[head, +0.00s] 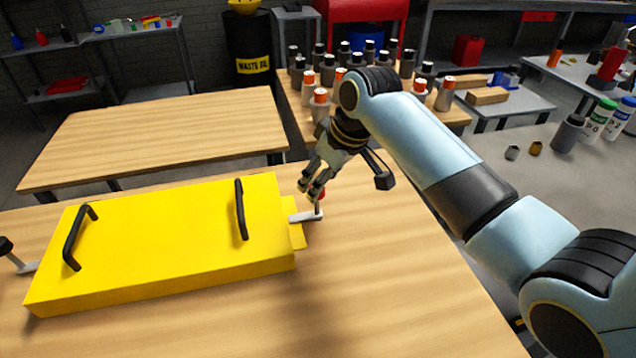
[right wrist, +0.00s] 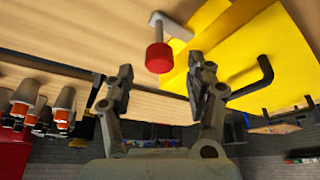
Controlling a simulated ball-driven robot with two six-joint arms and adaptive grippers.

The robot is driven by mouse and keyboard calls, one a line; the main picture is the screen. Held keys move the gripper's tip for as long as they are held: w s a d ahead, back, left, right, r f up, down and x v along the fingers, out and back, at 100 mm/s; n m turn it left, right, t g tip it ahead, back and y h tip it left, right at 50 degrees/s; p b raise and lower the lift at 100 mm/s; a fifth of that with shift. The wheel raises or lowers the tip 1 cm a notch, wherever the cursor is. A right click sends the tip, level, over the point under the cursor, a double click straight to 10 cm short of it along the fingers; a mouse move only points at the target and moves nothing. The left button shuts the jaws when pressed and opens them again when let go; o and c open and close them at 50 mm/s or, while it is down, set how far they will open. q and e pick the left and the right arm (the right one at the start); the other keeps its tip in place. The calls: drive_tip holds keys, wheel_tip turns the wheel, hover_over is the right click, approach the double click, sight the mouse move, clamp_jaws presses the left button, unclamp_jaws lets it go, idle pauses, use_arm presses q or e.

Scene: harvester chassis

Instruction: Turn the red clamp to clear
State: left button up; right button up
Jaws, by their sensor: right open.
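The red clamp knob (right wrist: 159,58) shows in the right wrist view on a pale metal lever (right wrist: 170,26), which reaches over the yellow box edge. In the head view the lever (head: 305,216) lies at the box's right end, and the red knob (head: 320,193) is partly hidden by my right gripper. My right gripper (head: 308,188) is open, just above and beside the knob. In the right wrist view its fingers (right wrist: 158,85) are spread, with the knob beyond and between the tips. The yellow box (head: 170,240) lies flat on the table. My left gripper is not in view.
The box has two black handles (head: 240,210) on top. A second clamp with a black knob (head: 6,246) stands at the box's left end. The wooden table (head: 390,290) is clear right of the box. Several bottles (head: 320,95) stand on a bench behind.

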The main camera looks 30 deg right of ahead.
drive_tip(key=shift+x, duration=1.15)
drive_tip(key=c, duration=0.4)
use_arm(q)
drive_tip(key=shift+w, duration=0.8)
use_arm(e)
clamp_jaws()
